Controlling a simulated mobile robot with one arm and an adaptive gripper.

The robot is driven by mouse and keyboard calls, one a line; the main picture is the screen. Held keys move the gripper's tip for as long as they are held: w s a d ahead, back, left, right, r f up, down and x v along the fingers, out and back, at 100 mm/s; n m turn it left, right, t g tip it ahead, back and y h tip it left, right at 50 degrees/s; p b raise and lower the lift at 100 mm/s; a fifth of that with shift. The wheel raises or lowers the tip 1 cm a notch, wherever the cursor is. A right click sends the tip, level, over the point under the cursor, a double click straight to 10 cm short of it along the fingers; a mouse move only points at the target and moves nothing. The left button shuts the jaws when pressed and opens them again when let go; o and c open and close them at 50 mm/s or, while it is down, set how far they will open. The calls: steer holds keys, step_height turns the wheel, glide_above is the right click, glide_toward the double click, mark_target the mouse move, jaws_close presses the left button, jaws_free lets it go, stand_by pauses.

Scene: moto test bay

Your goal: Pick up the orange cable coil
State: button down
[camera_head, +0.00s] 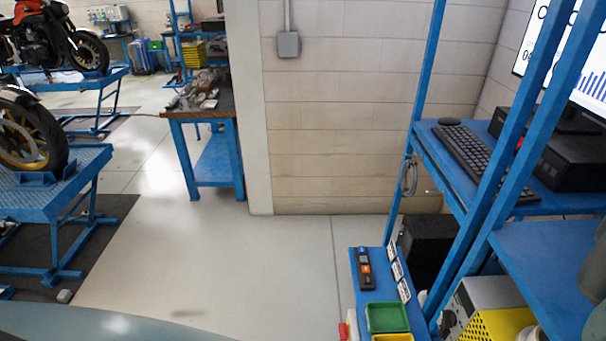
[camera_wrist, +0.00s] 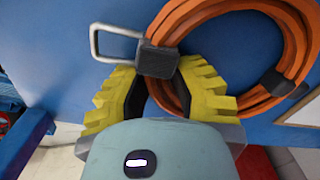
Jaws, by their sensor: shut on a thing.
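The orange cable coil (camera_wrist: 222,20) is in the upper part of the wrist view, in front of a blue surface. It has a black block (camera_wrist: 157,62) on its left side and a dark band (camera_wrist: 277,83) on its right side. My gripper (camera_wrist: 157,72) has yellow ribbed fingers, which are shut on the coil at the black block. The top of the coil runs out of the frame. I cannot tell whether the coil touches the blue surface. Neither the orange coil nor my gripper can be made out in the head view.
A metal loop (camera_wrist: 112,42) sticks out left of the black block. In the head view, a blue rack with a keyboard (camera_head: 470,155) stands at right, with a green bin (camera_head: 388,318) below. A workbench (camera_head: 205,112) and motorcycle lift (camera_head: 50,185) stand left. The middle floor (camera_head: 240,255) is clear.

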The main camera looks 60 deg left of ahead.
steer(key=r+b, duration=0.2)
steer(key=r, duration=0.2)
steer(key=r+b, duration=0.2)
steer(key=r, duration=0.2)
steer(key=shift+w+a+r+b, duration=0.1)
steer(key=shift+w+r+b, duration=0.1)
steer(key=shift+b, duration=0.2)
steer(key=shift+s+r, duration=0.15)
steer(key=shift+r, duration=0.6)
stand_by(0.3)
